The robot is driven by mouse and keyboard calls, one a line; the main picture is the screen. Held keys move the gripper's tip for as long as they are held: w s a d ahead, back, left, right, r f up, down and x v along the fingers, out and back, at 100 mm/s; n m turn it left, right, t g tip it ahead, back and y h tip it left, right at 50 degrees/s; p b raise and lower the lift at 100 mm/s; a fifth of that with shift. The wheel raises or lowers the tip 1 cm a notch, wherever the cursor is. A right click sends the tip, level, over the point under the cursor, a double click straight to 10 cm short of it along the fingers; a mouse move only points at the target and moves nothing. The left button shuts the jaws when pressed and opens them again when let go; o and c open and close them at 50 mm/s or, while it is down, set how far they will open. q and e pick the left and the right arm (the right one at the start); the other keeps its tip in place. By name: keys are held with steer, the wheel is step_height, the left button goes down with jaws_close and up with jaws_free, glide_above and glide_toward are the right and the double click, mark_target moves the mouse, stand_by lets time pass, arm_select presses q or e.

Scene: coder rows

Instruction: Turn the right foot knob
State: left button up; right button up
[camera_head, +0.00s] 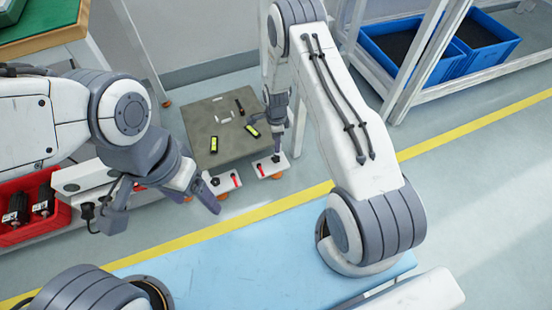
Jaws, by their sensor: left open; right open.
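A grey-olive plate (232,150) stands low on the floor. Two white foot blocks sit at its front edge, the left block (224,186) and the right block (271,169). Each carries a red part, and the left one also shows a black knob (214,181). Orange feet show beneath. My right gripper (277,150) points down at the right foot block, its tips at the block's dark knob area. It is open; whether it touches the knob is too small to tell. My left gripper (160,205) is open and empty, left of the left foot block.
Small yellow-and-black pieces (214,145) lie on the plate. A red crate (35,207) with black parts is at the left. Blue bins (410,45) stand in a white rack at the upper right. A yellow floor line (450,142) crosses clear floor.

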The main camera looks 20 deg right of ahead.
mark_target(276, 158)
step_height(276, 158, down, 10)
steer(key=b, duration=0.4)
steer(key=shift+r+b, duration=0.15)
steer(key=shift+b, duration=0.15)
jaws_close()
steer(key=shift+r, duration=0.1)
